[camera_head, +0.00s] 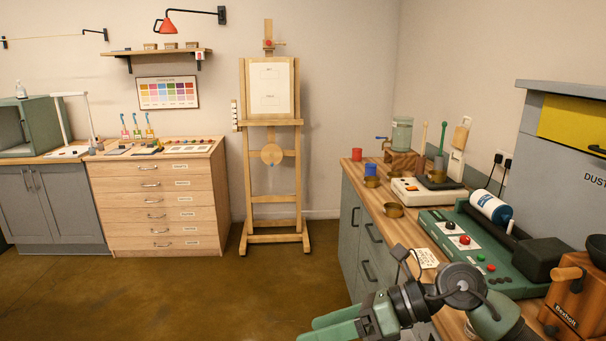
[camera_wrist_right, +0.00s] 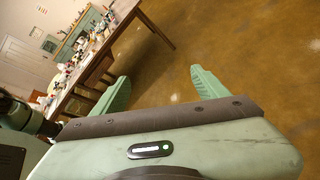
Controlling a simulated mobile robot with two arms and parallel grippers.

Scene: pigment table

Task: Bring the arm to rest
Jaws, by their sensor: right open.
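My right gripper (camera_head: 335,327) shows at the bottom of the head view, out over the floor in front of the right-hand counter. In the right wrist view my right gripper (camera_wrist_right: 162,88) has its two green fingers wide apart with only brown floor between them. It holds nothing. My right arm comes in from the lower right of the head view, in front of the counter's near end. My left gripper is not in either view.
The wooden counter (camera_head: 398,225) at right carries a green machine (camera_head: 470,240), a white scale (camera_head: 420,190), brass bowls and cups. An easel (camera_head: 271,130) stands at the back wall beside a drawer cabinet (camera_head: 157,205). The floor (camera_head: 200,295) is clear. A cluttered table (camera_wrist_right: 125,15) shows in the wrist view.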

